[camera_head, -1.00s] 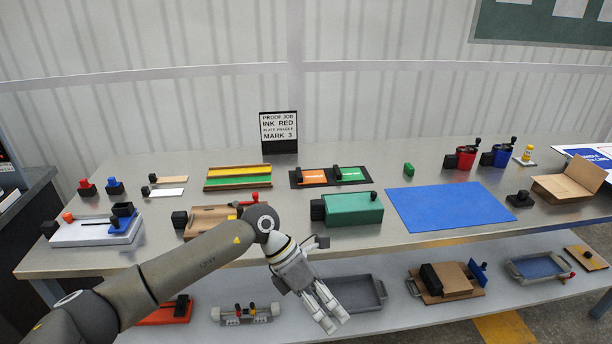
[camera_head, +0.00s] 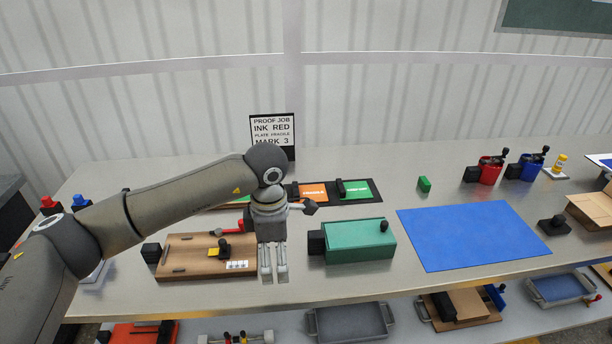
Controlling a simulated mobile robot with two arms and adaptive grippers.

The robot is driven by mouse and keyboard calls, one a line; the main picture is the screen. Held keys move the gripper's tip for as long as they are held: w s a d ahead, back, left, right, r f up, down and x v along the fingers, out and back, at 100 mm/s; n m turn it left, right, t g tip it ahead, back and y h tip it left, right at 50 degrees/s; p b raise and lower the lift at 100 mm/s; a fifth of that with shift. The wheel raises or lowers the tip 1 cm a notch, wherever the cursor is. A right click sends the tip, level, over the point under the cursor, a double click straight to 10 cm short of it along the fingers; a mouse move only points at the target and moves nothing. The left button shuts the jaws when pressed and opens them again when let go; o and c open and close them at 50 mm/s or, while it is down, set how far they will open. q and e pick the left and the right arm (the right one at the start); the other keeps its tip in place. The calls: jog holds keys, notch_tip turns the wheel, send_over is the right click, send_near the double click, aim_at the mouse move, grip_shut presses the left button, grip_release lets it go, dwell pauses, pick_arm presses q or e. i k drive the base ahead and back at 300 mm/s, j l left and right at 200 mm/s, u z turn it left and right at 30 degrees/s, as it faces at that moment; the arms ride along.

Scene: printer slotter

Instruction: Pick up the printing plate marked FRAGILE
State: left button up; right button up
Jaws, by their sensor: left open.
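The orange printing plate (camera_head: 314,191), whose small white lettering seems to read FRAGILE, lies in a black tray (camera_head: 368,201) at the back middle of the table. A black knob stands at its left end. A green plate (camera_head: 358,191) lies to its right in the same tray. My left gripper (camera_head: 273,272) is open and empty, fingers pointing down, in front and to the left of the orange plate. It is beside the wooden board and apart from the plates. My left arm and wrist hide the area left of the tray. My right gripper is not in view.
A wooden board (camera_head: 190,267) with a red handle lies left of the gripper, and a green box (camera_head: 358,243) lies right of it. A sign (camera_head: 272,130) stands behind. A blue mat (camera_head: 470,236) and red (camera_head: 488,172) and blue (camera_head: 526,169) pots are further right.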

aim_at(316, 193)
jog(key=i, duration=1.2)
